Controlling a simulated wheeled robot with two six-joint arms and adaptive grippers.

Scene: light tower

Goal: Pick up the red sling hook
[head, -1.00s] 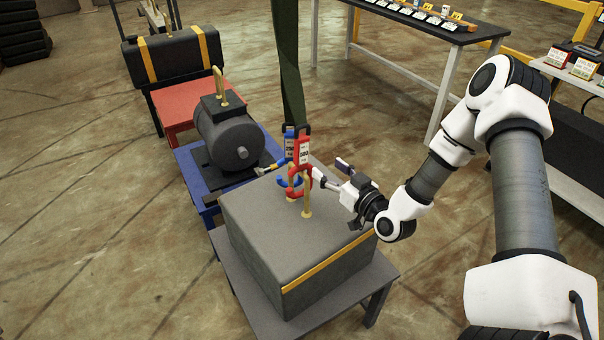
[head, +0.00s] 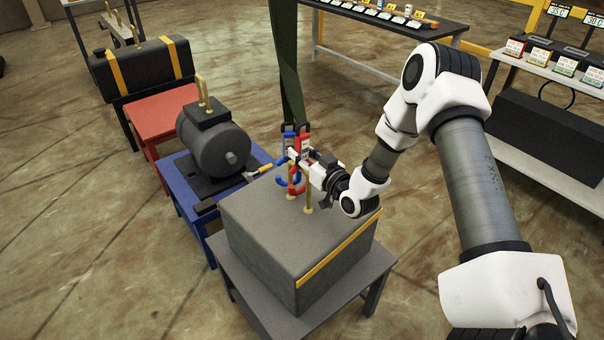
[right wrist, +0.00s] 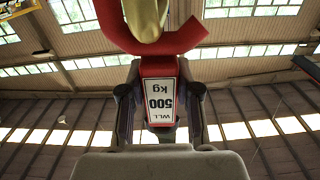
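The red sling hook (head: 297,181) hangs beside a blue hook (head: 286,181) from dark green slings, above the grey box with the yellow stripe. In the right wrist view the red hook (right wrist: 161,75) shows a white "WLL 500 kg" label, with a brass part at its curved end. My right gripper (head: 304,157) is at the red hook's upper body. Its fingers stand on both sides of the labelled body, with narrow gaps seeming to show, so it looks open around it. My left gripper is not in view.
The grey box (head: 262,250) stands on a grey table with a brass eye (head: 308,192) on top. Left are a dark motor (head: 213,150) on a blue stand and a black tank (head: 145,68). The dark green sling (head: 287,75) hangs above. Shelves stand at right.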

